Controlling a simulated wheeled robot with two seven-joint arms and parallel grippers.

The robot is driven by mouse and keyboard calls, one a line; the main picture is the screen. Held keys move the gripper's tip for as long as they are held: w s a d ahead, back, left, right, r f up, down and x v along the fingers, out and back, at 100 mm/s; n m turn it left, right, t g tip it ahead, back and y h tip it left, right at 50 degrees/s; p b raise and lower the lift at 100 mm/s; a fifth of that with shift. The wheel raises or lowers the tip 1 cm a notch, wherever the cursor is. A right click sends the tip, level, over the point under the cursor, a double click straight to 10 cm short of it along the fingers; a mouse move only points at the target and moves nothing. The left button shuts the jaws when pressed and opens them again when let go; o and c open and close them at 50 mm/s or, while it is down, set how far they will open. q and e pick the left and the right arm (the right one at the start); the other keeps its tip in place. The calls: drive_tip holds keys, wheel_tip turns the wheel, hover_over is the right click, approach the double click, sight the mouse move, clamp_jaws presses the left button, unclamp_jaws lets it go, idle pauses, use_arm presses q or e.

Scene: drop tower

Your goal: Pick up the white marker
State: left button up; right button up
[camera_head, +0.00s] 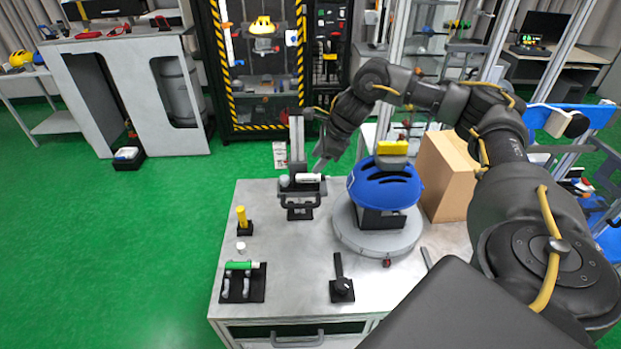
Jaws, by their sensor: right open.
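The white marker (309,177) lies across a black holder (300,199) at the back of the grey worktable (290,250). It looks level, with a dark end to the right. My right gripper (319,167) reaches down from above and behind the marker, with its fingertips close over it. The gripper is open; I cannot tell whether a finger touches the marker. My left gripper is out of view.
A blue helmet (384,187) sits on a round grey base (377,240) just right of the holder.

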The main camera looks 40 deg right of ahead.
drive_tip(key=s+d+r, duration=0.1)
drive_tip(key=d+r, duration=0.1)
drive_tip(key=d, duration=0.1)
drive_tip(key=p, duration=0.2)
hover_over(311, 176)
drive_tip(key=s+d, duration=0.1)
drive_tip(key=s, duration=0.2)
drive_tip(key=shift+n, duration=0.3)
drive_tip(key=f, duration=0.5)
drive_tip(key=shift+w+f, duration=0.25)
drive_tip(key=shift+f, duration=0.1)
drive_tip(key=p+x, duration=0.2)
drive_tip(key=x, duration=0.2)
drive_tip(key=shift+w+d+f, duration=0.15)
drive_tip(key=shift+w, duration=0.05)
drive_tip(key=shift+w+f, duration=0.15)
drive_tip(key=shift+f, duration=0.25)
drive_tip(key=c, duration=0.9)
